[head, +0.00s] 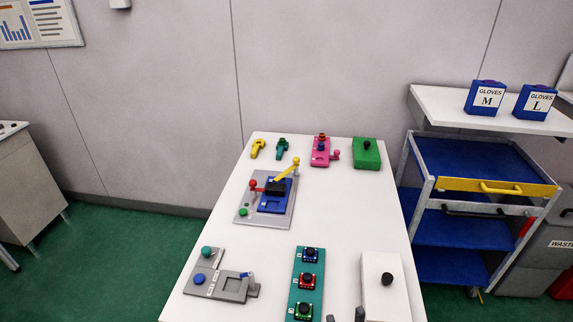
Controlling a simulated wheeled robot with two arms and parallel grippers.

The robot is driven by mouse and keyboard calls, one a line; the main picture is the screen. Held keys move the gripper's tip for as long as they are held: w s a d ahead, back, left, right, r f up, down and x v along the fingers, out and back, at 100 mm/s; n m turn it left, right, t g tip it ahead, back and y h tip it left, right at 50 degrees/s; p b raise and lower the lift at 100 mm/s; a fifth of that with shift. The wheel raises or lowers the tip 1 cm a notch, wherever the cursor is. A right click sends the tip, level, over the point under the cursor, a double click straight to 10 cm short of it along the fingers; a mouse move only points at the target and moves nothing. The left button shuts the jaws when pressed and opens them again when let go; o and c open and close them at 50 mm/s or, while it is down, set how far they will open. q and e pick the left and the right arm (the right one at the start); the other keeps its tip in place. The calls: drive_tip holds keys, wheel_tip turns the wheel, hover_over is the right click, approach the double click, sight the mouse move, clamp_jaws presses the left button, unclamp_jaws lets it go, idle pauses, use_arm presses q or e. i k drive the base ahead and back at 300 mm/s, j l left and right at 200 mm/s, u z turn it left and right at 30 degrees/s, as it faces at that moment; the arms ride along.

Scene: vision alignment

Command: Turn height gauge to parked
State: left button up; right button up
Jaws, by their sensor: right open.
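No label reading height gauge can be made out, so I cannot tell which device it is. A grey base plate (244,217) carries a blue block, a black part, a red-knobbed lever (264,186) and a raised yellow lever (286,170). A grey fixture (226,285) at the front left has a teal knob, a blue knob, small unreadable labels and a short blue-topped post (247,276). My right gripper (345,317) barely shows at the bottom edge as two dark fingertips, apart and empty, near the table's front. My left gripper is not in view.
A teal strip (294,291) with several dark knobs and a white box (373,287) with a black knob stand near the right gripper. Pink (319,158) and green (366,158) blocks sit at the back. A blue cart (465,235) stands right. The table's middle right is clear.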

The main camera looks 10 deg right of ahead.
sight(296, 160)
drive_tip(key=i+j+z, duration=0.1)
drive_tip(key=j+z, duration=0.2)
drive_tip(key=j, duration=1.1)
drive_tip(key=j+z, duration=0.25)
drive_tip(key=j, duration=1.2)
drive_tip(key=i+j+z, duration=0.15)
drive_tip(key=j, duration=0.2)
drive_tip(key=i+j+z, duration=0.1)
drive_tip(key=i+j, duration=0.15)
drive_tip(key=i+j+z, duration=0.15)
drive_tip(key=j, duration=0.35)
drive_tip(key=i+j+z, duration=0.1)
drive_tip(key=j, duration=0.3)
drive_tip(key=i+j+z, duration=0.1)
drive_tip(key=i, duration=0.4)
drive_tip(key=i+j+z, duration=0.15)
drive_tip(key=i, duration=0.35)
drive_tip(key=i+j+z, duration=0.1)
drive_tip(key=i+j, duration=0.15)
drive_tip(key=i, duration=0.25)
